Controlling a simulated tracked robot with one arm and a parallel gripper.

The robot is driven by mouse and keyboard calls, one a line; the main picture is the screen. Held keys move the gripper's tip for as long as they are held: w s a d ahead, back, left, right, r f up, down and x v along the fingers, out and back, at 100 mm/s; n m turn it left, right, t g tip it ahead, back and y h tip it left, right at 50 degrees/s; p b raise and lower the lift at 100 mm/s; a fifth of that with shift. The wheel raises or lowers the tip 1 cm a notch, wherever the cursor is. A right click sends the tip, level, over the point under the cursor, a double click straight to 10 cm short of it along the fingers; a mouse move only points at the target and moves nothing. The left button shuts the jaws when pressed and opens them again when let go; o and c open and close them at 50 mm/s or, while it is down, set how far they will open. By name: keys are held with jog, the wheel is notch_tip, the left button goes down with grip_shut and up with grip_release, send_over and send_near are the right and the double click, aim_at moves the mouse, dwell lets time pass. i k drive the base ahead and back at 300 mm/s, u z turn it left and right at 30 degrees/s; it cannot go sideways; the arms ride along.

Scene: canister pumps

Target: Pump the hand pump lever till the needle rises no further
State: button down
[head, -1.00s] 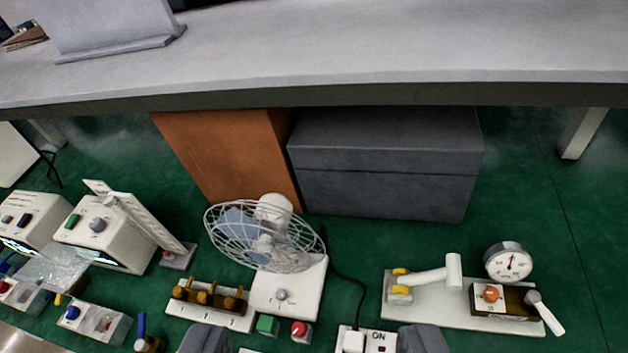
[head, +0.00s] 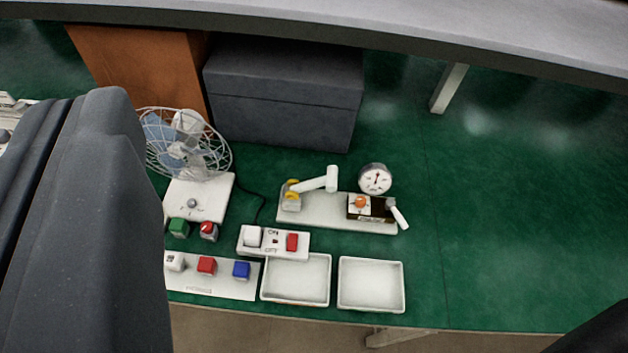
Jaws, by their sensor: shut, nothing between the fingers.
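The hand pump stands on a pale base plate (head: 325,216) right of centre on the green surface. Its white lever (head: 317,181) slopes up to the right from a yellow-topped pivot block (head: 291,196) and ends in a thick upright grip (head: 332,178). The round white gauge (head: 375,179) stands behind the plate's right end; its needle points roughly up, its exact reading too small to tell. In front of it is a dark block with an orange knob (head: 361,202) and a white handle (head: 398,215) slanting down right. My gripper's fingertips are not visible; dark parts of mine cover the left and the lower right corner.
A fan (head: 185,150) stands left of the pump. A switch box (head: 274,242), a button panel and two empty white trays (head: 297,280) (head: 371,285) lie in front. A grey box (head: 283,95) and a table are behind. The green surface to the right is clear.

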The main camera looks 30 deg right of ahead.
aim_at(330, 181)
jog(key=z, duration=0.15)
jog(key=k, duration=0.2)
jog(key=u, duration=0.25)
jog(key=i, duration=1.2)
jog(key=z, duration=0.45)
